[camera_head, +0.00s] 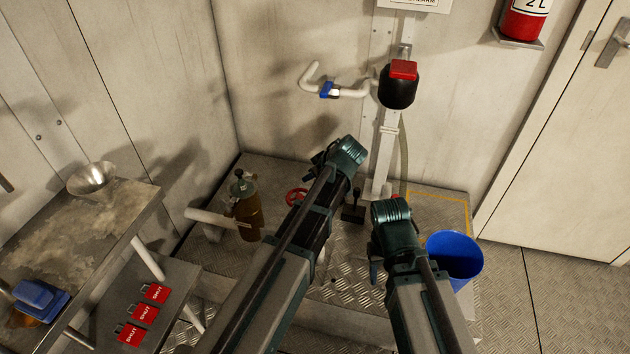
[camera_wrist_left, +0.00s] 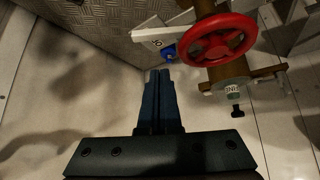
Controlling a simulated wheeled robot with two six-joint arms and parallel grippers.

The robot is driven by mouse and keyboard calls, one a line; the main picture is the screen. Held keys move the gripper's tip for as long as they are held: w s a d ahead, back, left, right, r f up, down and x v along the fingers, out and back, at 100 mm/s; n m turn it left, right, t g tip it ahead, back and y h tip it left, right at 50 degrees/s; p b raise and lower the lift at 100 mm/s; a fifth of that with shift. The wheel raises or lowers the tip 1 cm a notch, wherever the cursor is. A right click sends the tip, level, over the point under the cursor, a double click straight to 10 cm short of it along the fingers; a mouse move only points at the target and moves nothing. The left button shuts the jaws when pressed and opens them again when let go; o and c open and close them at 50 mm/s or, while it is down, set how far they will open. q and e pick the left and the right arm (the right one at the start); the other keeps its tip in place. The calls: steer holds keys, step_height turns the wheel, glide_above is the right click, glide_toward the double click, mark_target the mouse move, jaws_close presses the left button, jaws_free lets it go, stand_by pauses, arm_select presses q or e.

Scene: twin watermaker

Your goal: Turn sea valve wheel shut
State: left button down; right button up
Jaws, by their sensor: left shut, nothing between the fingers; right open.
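The red sea valve wheel (camera_head: 296,197) is low near the back wall in the head view, partly hidden behind my left arm. In the left wrist view the red wheel (camera_wrist_left: 217,40) shows clearly, with a brown valve body behind it and a white pointer plate (camera_wrist_left: 160,36) beside it. My left gripper (camera_wrist_left: 160,74) is shut and empty; its fingertips are below and left of the wheel, apart from it. In the head view my left gripper (camera_head: 322,156) is mostly hidden by its own wrist. My right gripper (camera_head: 375,272) is open, right of the wheel and away from it.
A blue bucket (camera_head: 454,258) stands at the right. A side bench (camera_head: 60,240) holds a funnel (camera_head: 92,180); red SHUT tags (camera_head: 144,314) lie on a lower shelf. A post with a black, red-topped unit (camera_head: 398,90) rises behind.

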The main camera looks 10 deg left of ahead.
arm_select(q)
steer(key=b+x, duration=0.2)
steer(key=x, duration=0.2)
steer(key=shift+s+d+f, duration=0.1)
steer(key=shift+d, duration=0.05)
steer(key=shift+s+d, duration=0.5)
steer(key=shift+d, duration=0.3)
steer(key=shift+s+d, duration=0.5)
steer(key=shift+d, duration=0.25)
arm_select(e)
steer(key=shift+f, duration=1.55)
